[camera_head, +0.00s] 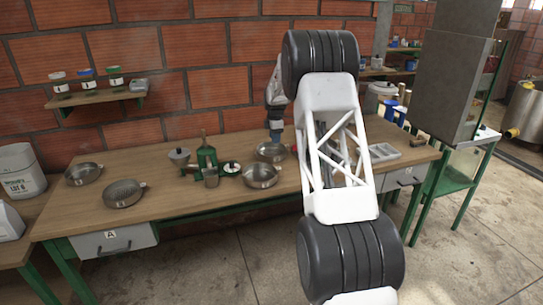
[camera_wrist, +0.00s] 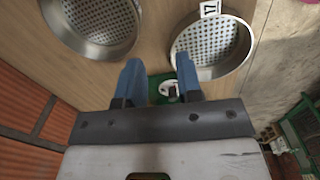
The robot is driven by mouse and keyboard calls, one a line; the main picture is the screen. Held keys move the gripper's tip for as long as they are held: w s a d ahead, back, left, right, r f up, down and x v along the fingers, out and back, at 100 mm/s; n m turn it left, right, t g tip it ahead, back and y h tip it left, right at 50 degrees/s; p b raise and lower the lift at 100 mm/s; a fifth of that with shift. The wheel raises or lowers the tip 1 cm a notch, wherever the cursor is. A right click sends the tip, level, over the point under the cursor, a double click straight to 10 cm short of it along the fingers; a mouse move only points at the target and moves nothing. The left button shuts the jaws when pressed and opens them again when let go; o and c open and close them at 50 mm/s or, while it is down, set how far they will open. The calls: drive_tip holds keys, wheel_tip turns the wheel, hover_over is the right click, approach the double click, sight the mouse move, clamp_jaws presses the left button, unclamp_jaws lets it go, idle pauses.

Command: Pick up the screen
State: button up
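Several round metal screens with perforated bottoms lie on the wooden table (camera_head: 165,160). Near my gripper are a rear screen (camera_head: 272,152) and a front screen (camera_head: 260,177). In the wrist view the rear screen (camera_wrist: 103,18) is at upper left and the front screen (camera_wrist: 212,45) at upper right, with a small white tag at its rim. My gripper (camera_wrist: 159,66) is open and empty, its two blue fingers apart. In the head view my gripper (camera_head: 275,133) is above the rear screen. Two more screens lie at the left, one behind (camera_head: 84,174) and one in front (camera_head: 123,193).
A green hand-cranked device (camera_head: 207,158) with a white disc stands left of the near screens. A light tray (camera_head: 383,152) lies at the right. A shelf (camera_head: 97,97) with small jars hangs on the brick wall.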

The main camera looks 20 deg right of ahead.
drive_tip(key=n, duration=0.1)
hover_over(277, 162)
drive_tip(key=f, duration=0.6)
drive_tip(key=shift+s+a, duration=0.15)
drive_tip(key=shift+s, duration=0.05)
drive_tip(key=shift+f, duration=1.25)
drive_tip(key=shift+f, duration=0.15)
drive_tip(key=shift+f, duration=2.45)
clamp_jaws()
